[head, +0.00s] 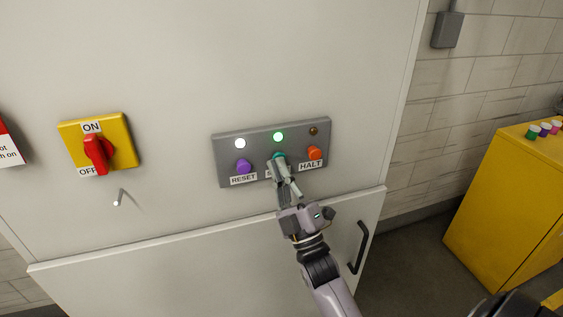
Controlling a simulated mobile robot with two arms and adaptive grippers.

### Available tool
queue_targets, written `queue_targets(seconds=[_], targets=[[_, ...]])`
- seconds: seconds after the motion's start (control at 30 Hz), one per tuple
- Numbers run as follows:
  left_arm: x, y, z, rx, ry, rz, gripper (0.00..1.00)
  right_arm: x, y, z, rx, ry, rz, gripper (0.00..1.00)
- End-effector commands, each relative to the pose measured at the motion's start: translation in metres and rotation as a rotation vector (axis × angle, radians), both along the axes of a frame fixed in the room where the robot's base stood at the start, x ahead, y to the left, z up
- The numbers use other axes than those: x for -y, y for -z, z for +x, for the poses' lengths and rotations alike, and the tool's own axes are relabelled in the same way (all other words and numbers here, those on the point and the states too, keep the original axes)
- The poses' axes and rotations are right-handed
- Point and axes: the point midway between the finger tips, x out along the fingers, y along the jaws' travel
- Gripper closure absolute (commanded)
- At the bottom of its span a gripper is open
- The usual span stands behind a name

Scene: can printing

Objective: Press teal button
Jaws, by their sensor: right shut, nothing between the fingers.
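The teal button (279,156) is the middle one of the grey button panel (222,156) on the white cabinet. My right gripper (281,165) is shut and empty, with its fingertips at the teal button. The fingers cover the lower part of the button and most of the label under it. I cannot tell whether the button is pushed in. A green light (278,137) glows above it. The left gripper is not in view.
A purple button (243,167) labelled RESET sits left and an orange button (315,153) labelled HALT right. A red ON/OFF switch (98,152) is further left. A black door handle (359,247) is below. A yellow cabinet (508,190) stands right.

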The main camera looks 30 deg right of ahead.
Motion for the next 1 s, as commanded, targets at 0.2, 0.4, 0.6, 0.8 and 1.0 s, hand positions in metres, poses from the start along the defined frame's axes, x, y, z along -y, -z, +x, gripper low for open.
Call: queue_targets(seconds=[0.2, 0.4, 0.6, 0.8, 1.0], targets=[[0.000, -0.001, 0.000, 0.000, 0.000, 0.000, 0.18, 0.000, 0.000, -0.001, -0.001, 0.000, 0.000, 1.00], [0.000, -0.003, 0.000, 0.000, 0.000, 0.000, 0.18, -0.003, 0.001, -0.011, -0.003, 0.000, 0.001, 1.00], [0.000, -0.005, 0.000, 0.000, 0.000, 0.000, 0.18, -0.005, 0.001, -0.022, -0.003, 0.001, 0.001, 1.00], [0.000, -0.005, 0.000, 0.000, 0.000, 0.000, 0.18, -0.006, 0.000, -0.025, 0.000, 0.000, 0.000, 1.00], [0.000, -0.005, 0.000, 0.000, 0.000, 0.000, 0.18, -0.006, 0.000, -0.026, 0.000, 0.001, 0.001, 1.00]])
